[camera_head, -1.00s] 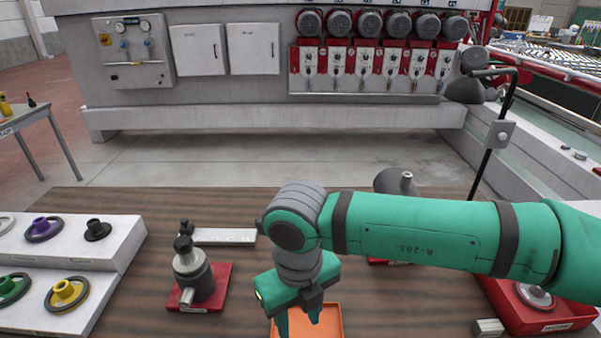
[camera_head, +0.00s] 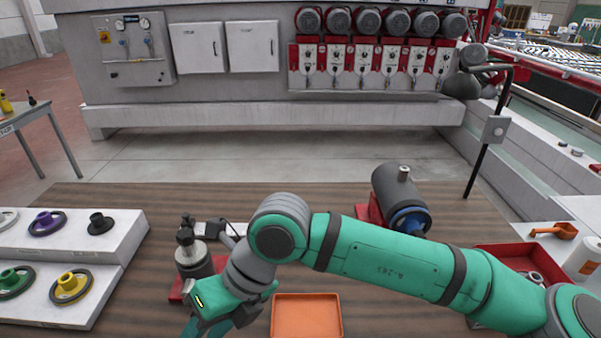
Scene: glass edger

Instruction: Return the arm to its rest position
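My green and grey arm reaches in from the lower right across the wooden bench. My gripper (camera_head: 208,328) is low in the picture, left of the orange tray (camera_head: 307,317) and in front of the grey fixture (camera_head: 192,252) on its red base. Its fingers point down and run toward the bottom edge of the picture. I cannot make out the gap between them or anything held. The orange tray looks empty.
A white two-step stand (camera_head: 112,258) with several coloured flanged wheels is at the left. A dark grey cylindrical motor (camera_head: 394,197) with a blue ring stands behind my arm. A red tray (camera_head: 518,256), an orange scoop (camera_head: 556,231) and a white bottle (camera_head: 583,259) are at the right.

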